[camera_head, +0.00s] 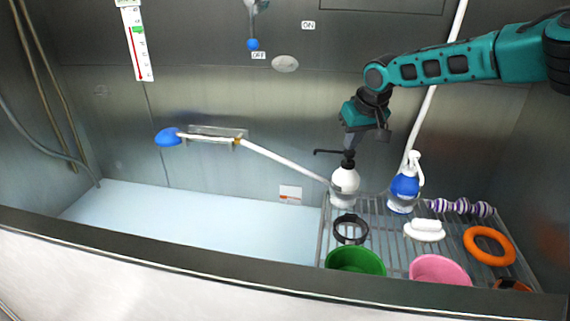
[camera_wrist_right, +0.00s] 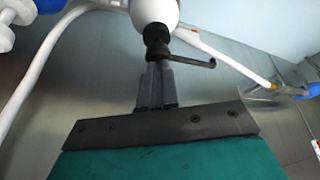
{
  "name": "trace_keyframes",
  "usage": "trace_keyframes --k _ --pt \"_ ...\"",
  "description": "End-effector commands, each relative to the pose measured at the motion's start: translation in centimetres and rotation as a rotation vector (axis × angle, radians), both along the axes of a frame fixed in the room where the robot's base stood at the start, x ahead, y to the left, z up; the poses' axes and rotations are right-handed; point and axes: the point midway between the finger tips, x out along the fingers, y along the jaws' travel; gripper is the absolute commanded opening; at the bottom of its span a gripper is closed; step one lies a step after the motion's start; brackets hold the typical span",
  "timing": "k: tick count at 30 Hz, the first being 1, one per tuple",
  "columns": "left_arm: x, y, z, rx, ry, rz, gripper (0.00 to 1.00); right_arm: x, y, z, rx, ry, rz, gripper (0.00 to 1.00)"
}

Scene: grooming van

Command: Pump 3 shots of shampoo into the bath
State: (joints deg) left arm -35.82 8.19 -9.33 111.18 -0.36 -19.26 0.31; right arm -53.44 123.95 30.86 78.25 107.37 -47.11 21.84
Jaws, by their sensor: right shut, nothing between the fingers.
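A white pump bottle (camera_head: 345,181) with a black pump head (camera_head: 347,160) stands upright at the back left of the wire rack, its spout pointing left over the bath (camera_head: 190,220). My right gripper (camera_head: 351,148) is shut and empty, with its fingertips right above the pump head; they touch it or nearly so. In the right wrist view the shut fingers (camera_wrist_right: 157,65) point at the black pump head (camera_wrist_right: 157,38), with the white bottle (camera_wrist_right: 155,10) beyond. The bath has a pale blue floor. My left gripper is not in view.
The rack (camera_head: 385,235) also holds a blue and white spray bottle (camera_head: 404,186), a green bowl (camera_head: 356,262), a pink bowl (camera_head: 438,270), an orange ring (camera_head: 489,246) and a black collar (camera_head: 351,230). A white hose (camera_head: 285,162) runs behind the pump bottle to a blue shower head (camera_head: 168,137).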

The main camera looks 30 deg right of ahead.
Motion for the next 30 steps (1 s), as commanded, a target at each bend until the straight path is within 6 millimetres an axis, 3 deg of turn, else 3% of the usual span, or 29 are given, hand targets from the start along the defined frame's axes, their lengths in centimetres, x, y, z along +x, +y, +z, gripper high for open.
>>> trace_keyframes --k 2,10,24,30 --pt "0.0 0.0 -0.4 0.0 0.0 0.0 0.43 -0.1 0.0 -0.7 0.001 0.006 0.0 0.0" --pt "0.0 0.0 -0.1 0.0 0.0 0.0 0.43 -0.2 0.0 -0.5 0.001 0.008 0.0 0.0" --pt "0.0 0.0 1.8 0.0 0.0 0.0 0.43 -0.2 0.0 2.0 0.001 0.007 0.0 0.0" --pt "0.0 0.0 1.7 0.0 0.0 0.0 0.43 -0.1 0.0 2.1 0.001 0.005 0.0 0.0"
